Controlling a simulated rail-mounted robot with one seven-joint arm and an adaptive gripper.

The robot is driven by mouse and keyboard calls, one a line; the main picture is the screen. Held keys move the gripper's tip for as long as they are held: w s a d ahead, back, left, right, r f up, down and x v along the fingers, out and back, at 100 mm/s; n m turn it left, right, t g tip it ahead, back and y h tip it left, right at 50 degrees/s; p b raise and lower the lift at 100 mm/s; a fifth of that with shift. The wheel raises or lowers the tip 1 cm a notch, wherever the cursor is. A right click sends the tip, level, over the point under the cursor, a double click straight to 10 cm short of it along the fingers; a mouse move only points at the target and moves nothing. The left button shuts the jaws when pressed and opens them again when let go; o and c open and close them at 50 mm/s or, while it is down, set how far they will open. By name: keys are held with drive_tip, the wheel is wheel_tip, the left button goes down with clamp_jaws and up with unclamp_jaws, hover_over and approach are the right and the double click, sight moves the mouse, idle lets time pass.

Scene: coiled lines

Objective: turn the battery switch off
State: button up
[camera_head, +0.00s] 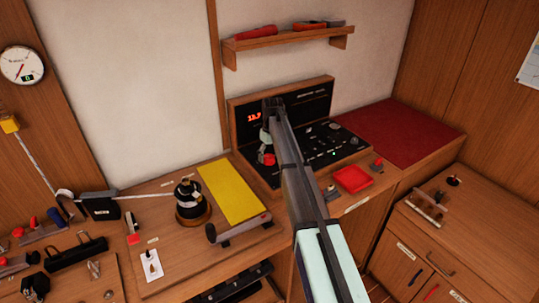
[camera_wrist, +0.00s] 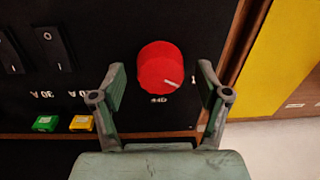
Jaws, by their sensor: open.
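The battery switch appears to be the round red knob (camera_wrist: 160,68) on a black panel in the wrist view. Its white pointer mark is at the lower right of its face, and a small label sits below it. My gripper (camera_wrist: 162,72) is open, with one finger on each side of the knob and visible gaps on both sides. In the head view the red knob (camera_head: 267,159) shows on the console, just below my gripper (camera_head: 266,140). My arm hides part of the console there.
Black rocker switches (camera_wrist: 54,47), a green button (camera_wrist: 45,123) and a yellow one (camera_wrist: 81,123) are left of the knob in the wrist view. A red tray (camera_head: 352,179) is to the right.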

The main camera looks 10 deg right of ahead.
drive_tip(key=shift+f, duration=0.25)
drive_tip(key=c, duration=1.2)
drive_tip(key=shift+o, duration=0.2)
drive_tip(key=shift+m, duration=0.3)
drive_tip(key=m+b, duration=0.2)
drive_tip(key=m, duration=0.3)
drive_tip(key=shift+s+f, duration=0.1)
drive_tip(key=shift+s, duration=0.05)
drive_tip(key=m+b, duration=0.1)
drive_tip(key=m, duration=0.5)
drive_tip(key=shift+t, duration=0.3)
